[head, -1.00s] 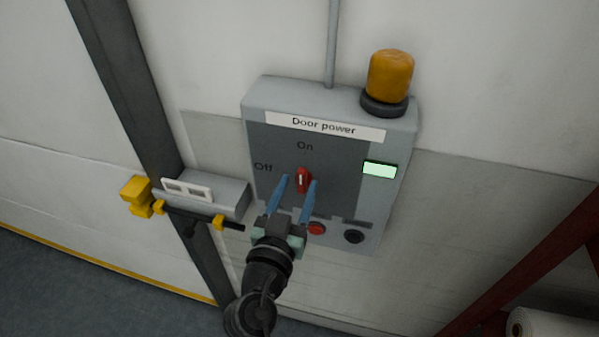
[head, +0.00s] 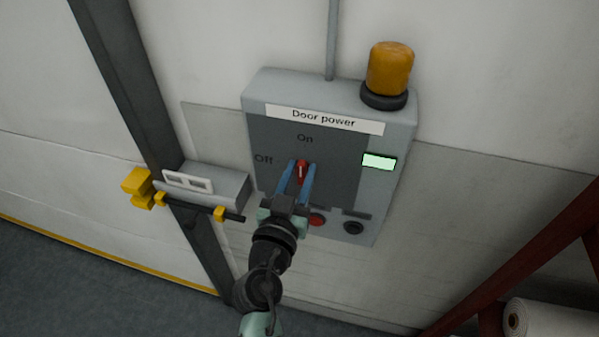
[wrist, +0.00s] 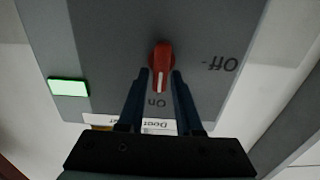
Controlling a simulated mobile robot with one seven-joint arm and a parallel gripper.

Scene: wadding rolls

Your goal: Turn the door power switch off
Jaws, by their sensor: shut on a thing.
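The grey door power box (head: 258,98) hangs on the wall, with a "Door power" label (head: 323,119) near its top. The red rotary switch (head: 302,171) sits on its dark panel, with "On" above and "Off" to the left. In the wrist view the picture is upside down, and the white mark on the red switch (wrist: 162,52) points towards "On". My gripper (head: 301,175) reaches up from below, its two blue fingers on either side of the switch and shut on it. The fingers hide part of the knob in the head view.
A lit green indicator (head: 379,162) is at the box's right. An orange beacon (head: 389,68) stands on top. A red button (head: 317,220) and a black button (head: 353,228) sit below the switch. A yellow-and-black door latch (head: 200,207) is at left.

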